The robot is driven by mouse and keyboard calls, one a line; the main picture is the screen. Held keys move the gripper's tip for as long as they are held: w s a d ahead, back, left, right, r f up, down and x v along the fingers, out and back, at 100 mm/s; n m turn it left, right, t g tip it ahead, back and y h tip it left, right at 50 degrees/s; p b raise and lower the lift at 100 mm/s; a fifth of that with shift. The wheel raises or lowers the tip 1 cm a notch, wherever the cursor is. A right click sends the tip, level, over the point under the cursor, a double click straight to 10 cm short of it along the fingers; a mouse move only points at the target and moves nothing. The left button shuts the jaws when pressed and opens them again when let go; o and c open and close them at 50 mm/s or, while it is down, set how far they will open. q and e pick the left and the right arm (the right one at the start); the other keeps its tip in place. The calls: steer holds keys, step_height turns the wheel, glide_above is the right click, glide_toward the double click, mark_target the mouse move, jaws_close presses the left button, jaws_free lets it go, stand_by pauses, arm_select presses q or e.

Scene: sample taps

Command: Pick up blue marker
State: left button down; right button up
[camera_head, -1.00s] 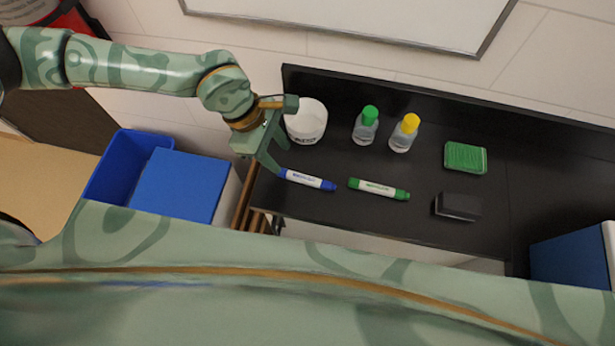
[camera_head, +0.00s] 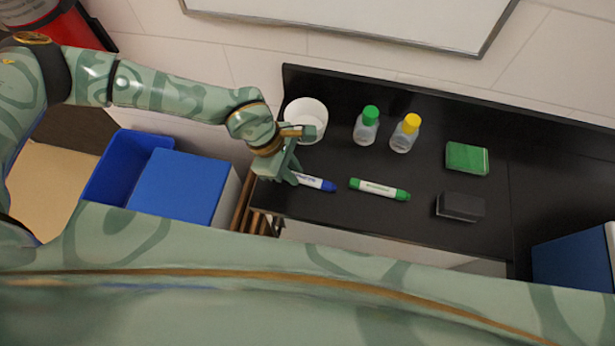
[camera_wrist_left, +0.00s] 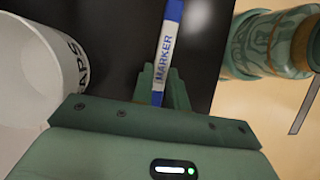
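The blue marker (camera_head: 316,182) has a white label and lies on the black table near its front left. Its left end is hidden by my left gripper (camera_head: 292,176) in the head view. In the left wrist view the marker (camera_wrist_left: 168,45) runs between the two green fingers of the left gripper (camera_wrist_left: 162,85), which sit close against its sides. The left gripper looks shut on the marker, which still lies at table level. My right gripper is not in view.
A white cup (camera_head: 306,118) stands just behind the left gripper. A green marker (camera_head: 379,189) lies to the right. Two bottles, with a green cap (camera_head: 366,126) and a yellow cap (camera_head: 405,134), a green box (camera_head: 467,158) and a black block (camera_head: 460,206) are farther off.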

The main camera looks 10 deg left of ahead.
mark_target(301, 176)
arm_select(q)
steer(key=shift+r, duration=0.1)
steer(key=shift+r, duration=0.2)
step_height(301, 176, up, 2)
steer(key=shift+r, duration=0.25)
steer(key=s+a+r+p, duration=0.1)
steer(key=s+a+r, duration=0.1)
steer(key=s+r, duration=0.8)
steer(key=s, duration=0.3)
steer(key=shift+s+a+p, duration=0.35)
steer(key=shift+s+p, duration=0.05)
